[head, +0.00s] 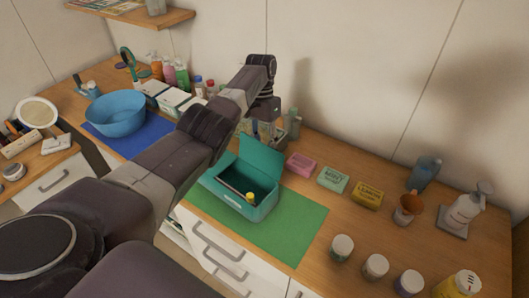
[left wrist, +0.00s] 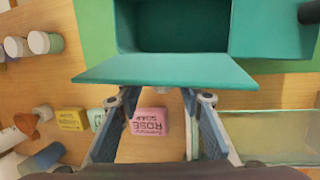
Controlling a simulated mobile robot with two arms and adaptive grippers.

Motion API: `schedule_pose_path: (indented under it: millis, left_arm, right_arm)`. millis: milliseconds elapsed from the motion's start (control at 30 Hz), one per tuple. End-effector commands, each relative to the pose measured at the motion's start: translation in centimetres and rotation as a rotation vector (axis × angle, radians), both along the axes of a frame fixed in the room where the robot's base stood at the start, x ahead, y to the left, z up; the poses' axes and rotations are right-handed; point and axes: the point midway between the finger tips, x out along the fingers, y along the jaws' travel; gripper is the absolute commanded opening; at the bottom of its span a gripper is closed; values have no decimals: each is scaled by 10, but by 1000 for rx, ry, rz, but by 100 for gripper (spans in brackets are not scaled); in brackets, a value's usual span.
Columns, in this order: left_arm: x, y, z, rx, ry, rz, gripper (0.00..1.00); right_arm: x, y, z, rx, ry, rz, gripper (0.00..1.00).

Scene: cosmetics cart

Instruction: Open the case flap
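A teal case (head: 233,199) sits on a green mat (head: 285,225) on the wooden counter. Its flap (head: 262,160) stands up at the back edge, leaving the inside in view with a small yellow-topped item (head: 249,196) in it. In the left wrist view the flap (left wrist: 165,71) spans the middle, in front of the dark case opening. My left gripper (head: 265,132) is just behind the flap's upper edge. In the left wrist view the gripper (left wrist: 165,98) has its fingers spread apart with nothing between them; contact with the flap is unclear. My right gripper is not in view.
Pink (head: 300,165), green (head: 332,180) and yellow (head: 366,194) soap boxes stand right of the flap. Several jars line the front right. A pump bottle (head: 466,208) stands far right. A blue bowl (head: 117,113) is at left. The mat's right part is clear.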

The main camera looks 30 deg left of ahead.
Motion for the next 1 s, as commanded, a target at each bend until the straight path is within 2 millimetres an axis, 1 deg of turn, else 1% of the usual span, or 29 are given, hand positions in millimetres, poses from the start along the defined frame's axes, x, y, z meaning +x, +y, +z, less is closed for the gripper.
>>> schedule_pose_path:
  millis: [100,300,633,1000]
  left_arm:
    - [1,1,19,1,-4,-2,34]
    - [1,0,69,0,-4,0,34]
    - [1,1,85,3,-1,-2,34]
    - [0,0,88,0,3,-1,34]
  right_arm:
    - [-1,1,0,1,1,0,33]
    - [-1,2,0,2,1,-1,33]
    - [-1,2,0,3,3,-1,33]
    - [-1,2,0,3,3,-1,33]
